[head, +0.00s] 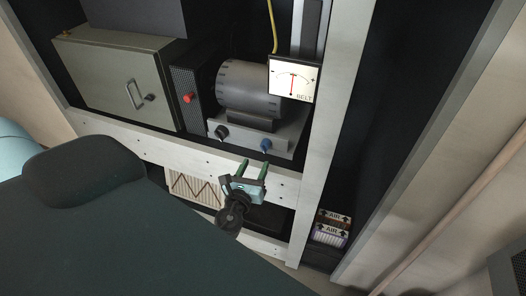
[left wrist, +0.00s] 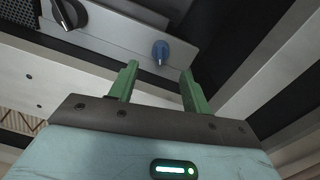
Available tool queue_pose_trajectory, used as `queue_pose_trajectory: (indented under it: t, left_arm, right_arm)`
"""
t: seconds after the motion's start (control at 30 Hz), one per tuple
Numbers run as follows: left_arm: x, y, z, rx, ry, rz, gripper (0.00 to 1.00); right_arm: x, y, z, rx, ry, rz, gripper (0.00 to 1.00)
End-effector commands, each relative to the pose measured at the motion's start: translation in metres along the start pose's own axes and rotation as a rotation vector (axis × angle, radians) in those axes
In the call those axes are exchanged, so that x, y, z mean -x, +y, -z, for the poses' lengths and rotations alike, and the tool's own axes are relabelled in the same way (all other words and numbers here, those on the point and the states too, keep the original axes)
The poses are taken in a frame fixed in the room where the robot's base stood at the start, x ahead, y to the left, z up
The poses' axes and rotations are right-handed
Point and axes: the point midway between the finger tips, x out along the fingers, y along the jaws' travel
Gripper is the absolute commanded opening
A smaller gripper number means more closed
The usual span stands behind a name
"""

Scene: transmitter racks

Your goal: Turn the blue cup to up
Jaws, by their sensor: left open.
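The small blue cup-like knob (head: 265,146) sits on the front of a grey base unit (head: 285,142) in the rack. In the left wrist view the blue knob (left wrist: 160,52) shows ahead of the fingers and between them, with a pale line on it. My left gripper (head: 255,168) is open with green fingers, just below and in front of the blue knob, apart from it. In the left wrist view the gripper (left wrist: 158,85) has nothing between its fingers. My right gripper does not show.
A black knob (head: 221,132) is left of the blue one. Above are a grey motor (head: 250,90) and a BELT meter (head: 293,80) with its red needle near vertical. A white rack rail (head: 200,150) runs below the knobs, and a white post (head: 335,110) stands to the right.

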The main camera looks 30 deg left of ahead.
Motion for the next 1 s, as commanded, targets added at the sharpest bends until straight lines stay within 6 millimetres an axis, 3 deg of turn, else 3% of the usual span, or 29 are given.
queue_pose_trajectory:
  t: [0.2, 0.4, 0.83, 1.0]
  left_arm:
    - [-0.035, -0.001, -0.003, 0.002, -0.004, 0.000, 0.49]
    - [-0.057, 0.000, -0.001, 0.002, -0.001, -0.001, 0.49]
    - [-0.066, 0.000, -0.001, 0.003, 0.000, 0.000, 0.49]
    - [-0.066, 0.000, -0.001, 0.003, 0.000, 0.000, 0.26]
  right_arm:
    - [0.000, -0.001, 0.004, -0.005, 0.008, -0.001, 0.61]
    - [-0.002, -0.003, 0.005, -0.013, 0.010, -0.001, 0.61]
    - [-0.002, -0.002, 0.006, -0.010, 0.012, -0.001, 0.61]
    - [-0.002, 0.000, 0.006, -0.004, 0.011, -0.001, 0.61]
